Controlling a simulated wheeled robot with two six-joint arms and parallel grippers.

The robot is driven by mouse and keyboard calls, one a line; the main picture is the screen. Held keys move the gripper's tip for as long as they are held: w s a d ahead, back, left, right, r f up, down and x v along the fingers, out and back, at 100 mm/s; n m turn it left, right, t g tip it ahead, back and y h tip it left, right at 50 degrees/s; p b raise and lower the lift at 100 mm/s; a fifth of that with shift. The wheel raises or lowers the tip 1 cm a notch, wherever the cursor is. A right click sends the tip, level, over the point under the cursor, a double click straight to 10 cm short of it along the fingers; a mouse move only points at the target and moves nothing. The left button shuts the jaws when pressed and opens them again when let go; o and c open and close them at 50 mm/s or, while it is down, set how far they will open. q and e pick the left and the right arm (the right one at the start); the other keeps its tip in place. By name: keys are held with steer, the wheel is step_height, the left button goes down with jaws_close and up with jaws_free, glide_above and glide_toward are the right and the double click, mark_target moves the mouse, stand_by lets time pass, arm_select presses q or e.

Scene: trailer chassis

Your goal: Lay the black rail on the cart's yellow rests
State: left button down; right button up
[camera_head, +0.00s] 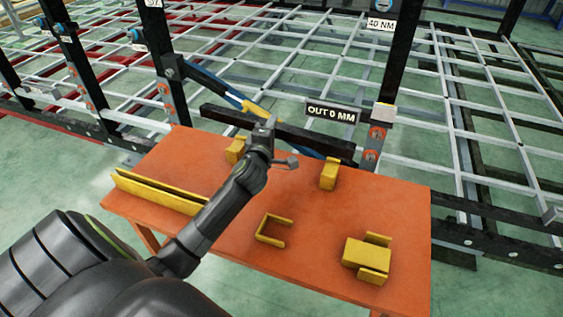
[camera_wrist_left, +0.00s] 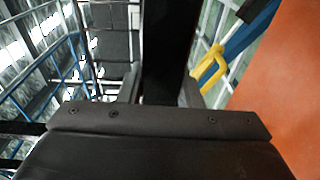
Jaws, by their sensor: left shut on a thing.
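The black rail (camera_head: 315,140) is long and dark, held near its middle by my left gripper (camera_head: 266,126), whose fingers are partly hidden by the wrist. It spans left to right by the cart's far edge, its left end past the tabletop. In the left wrist view the rail (camera_wrist_left: 168,45) runs between the shut fingers (camera_wrist_left: 162,92). Two upright yellow rests, left (camera_head: 236,149) and right (camera_head: 329,174), stand on the orange cart (camera_head: 225,235); the rail appears beyond them in the picture, and I cannot tell its height. My right gripper is not in view.
A yellow channel (camera_head: 160,192), a U-shaped yellow bracket (camera_head: 272,232) and a yellow block (camera_head: 366,252) lie on the cart. Behind stand the chassis lattice (camera_head: 480,110), black posts (camera_head: 395,60) and a blue bar with yellow (camera_head: 215,85). An "OUT 0 MM" sign (camera_head: 332,113) shows near the rail.

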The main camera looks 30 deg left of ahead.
arm_select(q)
steer(key=shift+w+a+r+n+y+b, duration=0.3)
steer(key=shift+w+a+n+y, duration=0.1)
steer(key=shift+w+y, duration=0.15)
steer(key=shift+f+b, duration=0.6)
steer(key=shift+f, duration=4.15)
steer(key=c, duration=1)
jaws_free()
steer(key=shift+c, duration=0.2)
steer(key=shift+f, duration=0.1)
